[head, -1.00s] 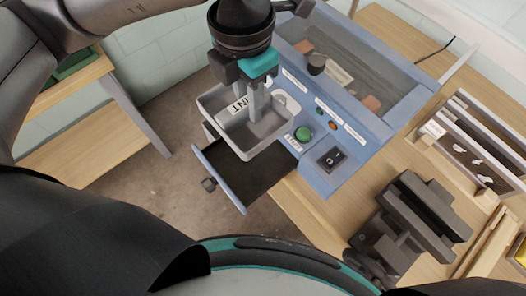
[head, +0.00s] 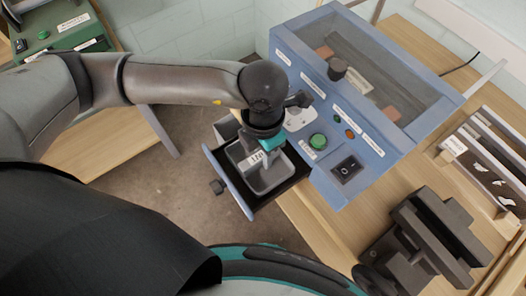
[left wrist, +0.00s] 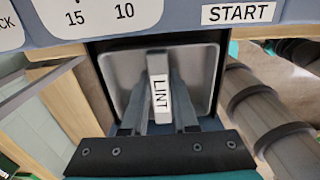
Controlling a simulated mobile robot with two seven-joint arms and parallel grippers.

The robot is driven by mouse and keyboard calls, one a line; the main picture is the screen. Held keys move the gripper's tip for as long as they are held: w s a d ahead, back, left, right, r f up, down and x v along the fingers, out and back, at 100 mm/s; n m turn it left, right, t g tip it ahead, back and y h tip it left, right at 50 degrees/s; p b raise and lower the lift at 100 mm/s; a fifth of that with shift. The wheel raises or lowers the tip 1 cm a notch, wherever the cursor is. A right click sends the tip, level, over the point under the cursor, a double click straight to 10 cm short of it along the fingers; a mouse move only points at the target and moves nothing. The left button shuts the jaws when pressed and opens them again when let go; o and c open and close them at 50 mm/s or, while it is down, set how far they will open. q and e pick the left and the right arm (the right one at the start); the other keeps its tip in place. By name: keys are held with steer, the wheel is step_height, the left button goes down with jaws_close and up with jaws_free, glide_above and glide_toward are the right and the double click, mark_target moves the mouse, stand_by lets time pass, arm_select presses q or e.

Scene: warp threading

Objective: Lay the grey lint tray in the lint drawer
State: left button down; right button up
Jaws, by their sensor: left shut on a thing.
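The grey lint tray (head: 272,181) is inside the open lint drawer (head: 229,180), within the drawer's walls. My left gripper (head: 263,152) is over the tray, shut on its upright middle grip, which bears a LINT label. In the left wrist view the two fingers (left wrist: 159,88) sit on either side of this grip, and the tray (left wrist: 204,72) shows behind them inside the dark drawer opening. Whether the tray's underside rests on the drawer floor is hidden. My right gripper is not in view.
The blue machine (head: 375,140) with a green START button (head: 318,141) and a black switch (head: 347,168) stands behind and right of the drawer. A black device (head: 430,240) and a rack (head: 485,160) stand on the wooden table at right. Floor lies left of the drawer.

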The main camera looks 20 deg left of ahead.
arm_select(q)
steer(key=shift+f, duration=0.1)
steer(key=shift+f, duration=0.15)
steer(key=c, duration=0.7)
jaws_free()
steer(key=shift+r, duration=0.35)
step_height(320, 180, up, 12)
steer(key=shift+f+p, duration=0.1)
steer(key=shift+p, duration=0.55)
